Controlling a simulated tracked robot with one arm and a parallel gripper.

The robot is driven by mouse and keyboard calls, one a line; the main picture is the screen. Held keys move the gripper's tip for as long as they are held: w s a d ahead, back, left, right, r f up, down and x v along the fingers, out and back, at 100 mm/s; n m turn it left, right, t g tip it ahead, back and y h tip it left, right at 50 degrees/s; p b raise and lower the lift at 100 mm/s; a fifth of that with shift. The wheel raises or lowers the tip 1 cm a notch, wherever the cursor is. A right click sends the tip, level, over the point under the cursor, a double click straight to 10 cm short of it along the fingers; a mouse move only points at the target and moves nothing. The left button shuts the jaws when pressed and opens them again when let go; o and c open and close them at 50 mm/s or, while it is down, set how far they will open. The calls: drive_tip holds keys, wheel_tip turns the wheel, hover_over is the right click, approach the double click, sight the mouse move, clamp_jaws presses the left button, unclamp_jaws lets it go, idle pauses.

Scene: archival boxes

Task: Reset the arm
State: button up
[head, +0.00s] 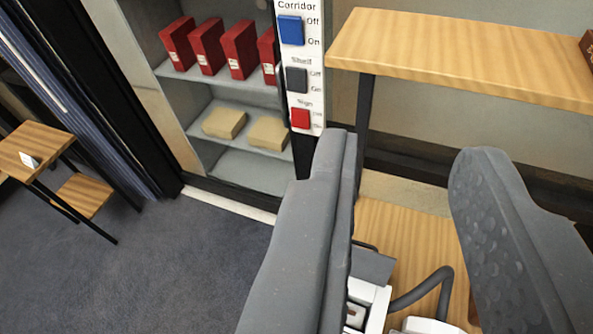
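My gripper (398,168) fills the lower right of the head view, with two grey fingers spread well apart. It is open, and I see nothing held between the fingers. Through the gap show a wooden surface and white parts with a grey hose low down. The rest of my arm is out of view.
A switch panel (300,66) with blue, dark and red switches stands just beyond the left finger. Behind it, a grey shelf unit (238,92) holds red boxes (240,50) and tan boxes (224,123). A wooden table (460,50) is at right, a small table (27,143) at left. Carpet between is clear.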

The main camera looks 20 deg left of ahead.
drive_tip(key=shift+s+a+r, duration=0.15)
drive_tip(key=shift+s+r, duration=0.15)
drive_tip(key=shift+r, duration=0.15)
drive_tip(key=shift+f, duration=0.1)
wheel_tip(320, 180, down, 4)
drive_tip(key=b, duration=0.3)
drive_tip(key=shift+r+b, duration=0.2)
drive_tip(key=shift+b, duration=0.15)
drive_tip(key=shift+s, duration=0.1)
